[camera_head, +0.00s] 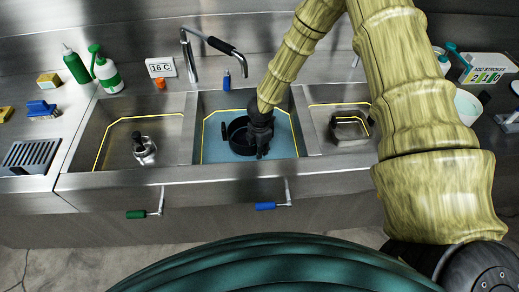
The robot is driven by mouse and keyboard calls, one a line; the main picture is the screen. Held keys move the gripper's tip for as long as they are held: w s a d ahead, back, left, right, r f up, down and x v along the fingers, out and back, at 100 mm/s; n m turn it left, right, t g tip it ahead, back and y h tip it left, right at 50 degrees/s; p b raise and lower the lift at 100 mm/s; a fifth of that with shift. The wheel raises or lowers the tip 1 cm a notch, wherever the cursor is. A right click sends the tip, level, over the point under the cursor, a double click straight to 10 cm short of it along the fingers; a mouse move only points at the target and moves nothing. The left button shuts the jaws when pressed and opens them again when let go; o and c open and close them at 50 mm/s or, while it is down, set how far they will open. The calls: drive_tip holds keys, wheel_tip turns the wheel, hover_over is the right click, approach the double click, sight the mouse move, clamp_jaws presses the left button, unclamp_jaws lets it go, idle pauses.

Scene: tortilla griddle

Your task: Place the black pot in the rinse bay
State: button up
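The black pot (238,138) is in the middle sink bay (212,150), which has a blue interior and a yellow outline. The pot looks upright, with its open top facing up. My gripper (261,150) is black and reaches down into this bay at the pot's right side. It overlaps the pot's right wall and hides part of it. I cannot tell whether the fingers are closed on the wall or only beside it. No label shows which bay is the rinse bay.
The left bay (110,150) holds a metal fitting (145,150). The right bay (325,125) holds a small dark-rimmed item. Bottles (105,72) stand behind.

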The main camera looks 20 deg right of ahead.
wheel_tip(320, 180, up, 12)
drive_tip(key=b, duration=0.3)
drive_tip(key=shift+s, duration=0.15)
drive_tip(key=shift+r, duration=0.15)
idle(0.5)
